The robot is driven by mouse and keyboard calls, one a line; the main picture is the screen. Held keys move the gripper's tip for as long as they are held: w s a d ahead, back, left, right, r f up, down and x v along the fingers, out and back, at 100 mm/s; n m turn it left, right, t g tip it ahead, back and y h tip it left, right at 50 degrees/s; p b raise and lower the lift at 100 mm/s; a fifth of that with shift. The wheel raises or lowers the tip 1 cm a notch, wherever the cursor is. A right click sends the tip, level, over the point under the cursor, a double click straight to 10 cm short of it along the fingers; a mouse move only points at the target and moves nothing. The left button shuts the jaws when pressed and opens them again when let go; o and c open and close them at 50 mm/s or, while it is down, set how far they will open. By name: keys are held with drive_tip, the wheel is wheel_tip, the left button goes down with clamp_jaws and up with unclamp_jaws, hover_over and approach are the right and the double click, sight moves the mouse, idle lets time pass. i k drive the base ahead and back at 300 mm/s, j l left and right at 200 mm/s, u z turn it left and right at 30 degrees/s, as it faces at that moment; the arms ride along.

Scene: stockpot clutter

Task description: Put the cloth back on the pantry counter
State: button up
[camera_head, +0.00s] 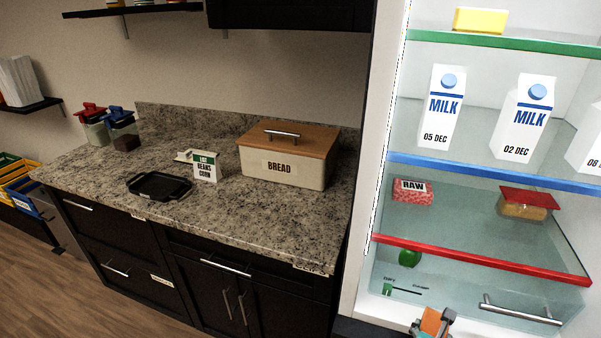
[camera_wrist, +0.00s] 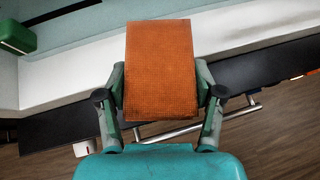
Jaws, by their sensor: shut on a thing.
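The cloth (camera_wrist: 160,65) is an orange, textured, folded rectangle between the fingers of my gripper (camera_wrist: 160,100) in the wrist view. My gripper is shut on it. In the head view the orange cloth (camera_head: 431,322) and my gripper (camera_head: 436,315) show at the bottom edge, in front of the open fridge's base, and partly cut off. The pantry counter (camera_head: 270,222) is a speckled granite top to the left of the fridge. My gripper is to the right of the counter and apart from it.
On the counter stand a bread box (camera_head: 284,172), a black tray (camera_head: 158,186), a shopping list card (camera_head: 205,167) and lidded jars (camera_head: 122,135). The counter's front strip is clear. The white fridge side wall (camera_head: 376,130) rises between the counter and the shelves. A fridge drawer handle (camera_head: 520,313) sticks out.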

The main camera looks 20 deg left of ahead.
sight(290, 227)
drive_tip(key=l+u, duration=0.2)
drive_tip(key=u, duration=0.15)
drive_tip(key=k+l+u, duration=0.1)
drive_tip(key=u, duration=0.25)
